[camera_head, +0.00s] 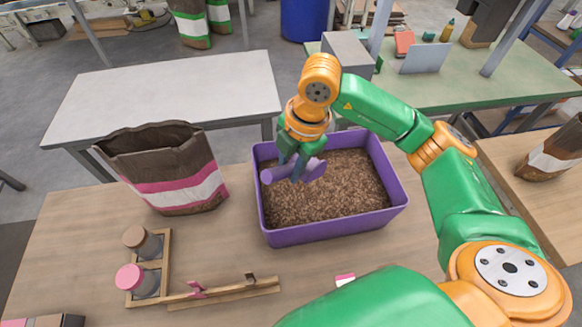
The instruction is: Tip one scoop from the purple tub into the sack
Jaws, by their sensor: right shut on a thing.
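The purple tub (320,234) stands on the wooden table and is filled with brown pellets (345,190). My right gripper (297,172) reaches down over the left part of the tub. It is shut on a purple scoop (275,175), which is low over the pellets near the tub's left wall. I cannot tell whether the scoop touches the pellets or holds any. The sack (185,180), brown with pink and white bands, stands upright and open-topped to the left of the tub. Its inside is dark. My left gripper is not in view.
A wooden rack (164,268) with two jars stands front left, beside a wooden bar (225,291) with pink and dark clips. A pink-and-white item (345,280) lies near the front. A grey table (165,95) is behind. Bare tabletop lies between sack and tub.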

